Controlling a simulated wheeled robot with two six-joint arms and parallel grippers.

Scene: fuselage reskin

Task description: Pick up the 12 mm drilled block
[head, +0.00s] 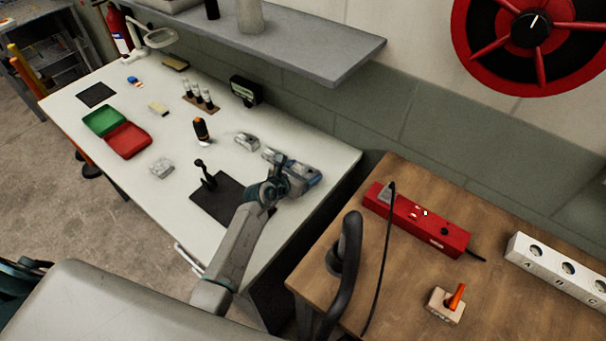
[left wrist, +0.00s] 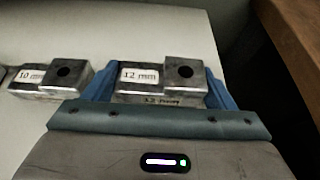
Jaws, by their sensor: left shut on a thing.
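The 12 mm drilled block (left wrist: 143,85) is a grey metal block with a white "12 mm" label and a raised end with a dark hole. In the left wrist view it sits between the blue fingers of my left gripper (left wrist: 160,88), which is shut on it. In the head view my left gripper (head: 292,176) is at the right end of the white bench and mostly hides the block. I cannot tell whether the block touches the bench. A similar 10 mm block (left wrist: 55,78) stands just to its left. My right gripper is not in view.
The white bench (head: 165,205) holds a dark mat (head: 225,200), a black-and-orange tool (head: 201,130), another metal block (head: 247,141), and a green and red open case (head: 128,139). A wooden table (head: 400,285) with a red power strip (head: 420,222) stands to the right.

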